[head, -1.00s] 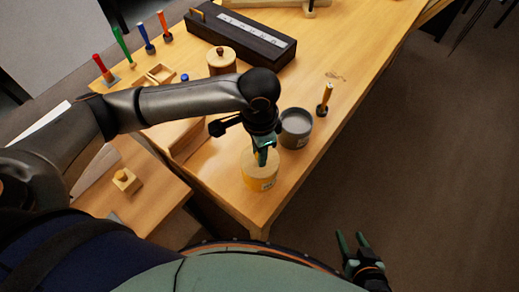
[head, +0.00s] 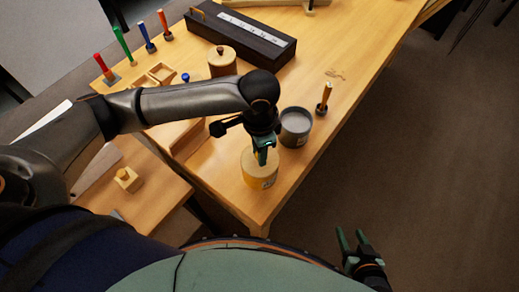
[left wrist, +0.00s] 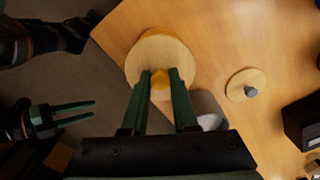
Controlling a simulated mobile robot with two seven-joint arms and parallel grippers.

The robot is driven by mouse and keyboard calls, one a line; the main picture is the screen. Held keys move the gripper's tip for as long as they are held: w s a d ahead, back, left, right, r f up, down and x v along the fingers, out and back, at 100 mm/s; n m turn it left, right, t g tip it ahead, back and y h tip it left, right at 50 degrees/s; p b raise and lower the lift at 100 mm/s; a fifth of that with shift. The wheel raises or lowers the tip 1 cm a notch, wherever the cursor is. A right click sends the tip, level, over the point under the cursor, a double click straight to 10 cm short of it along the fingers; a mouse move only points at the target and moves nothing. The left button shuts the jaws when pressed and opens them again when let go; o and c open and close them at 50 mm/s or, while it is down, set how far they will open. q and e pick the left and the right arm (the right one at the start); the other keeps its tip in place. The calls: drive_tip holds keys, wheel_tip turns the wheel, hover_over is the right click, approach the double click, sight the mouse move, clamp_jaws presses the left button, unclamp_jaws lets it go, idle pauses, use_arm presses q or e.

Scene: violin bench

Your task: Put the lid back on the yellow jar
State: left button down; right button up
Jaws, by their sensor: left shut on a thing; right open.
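The yellow jar (head: 262,182) stands near the table's front corner, with a label on its side. Its pale wooden lid (left wrist: 143,72) with a yellow knob (left wrist: 160,84) covers its top. My left gripper (head: 262,152) is shut on that knob from above; its fingers (left wrist: 160,75) flank it in the left wrist view. The lid is on or just above the rim; I cannot tell if it is fully seated. My right gripper (head: 352,238) is open and empty, off the table over the floor.
An open grey jar (head: 297,128) stands close behind the yellow one. A wooden lid with a grey knob (left wrist: 240,86) lies on the table in the left wrist view. An orange-handled tool (head: 325,97), a lidded brown jar (head: 221,63) and a dark long box (head: 240,32) stand farther back.

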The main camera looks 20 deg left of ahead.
use_arm(q)
drive_tip(key=shift+p, duration=0.5)
idle(0.4)
drive_tip(key=shift+c, duration=0.6)
unclamp_jaws()
drive_tip(key=shift+r, duration=3.5)
clamp_jaws()
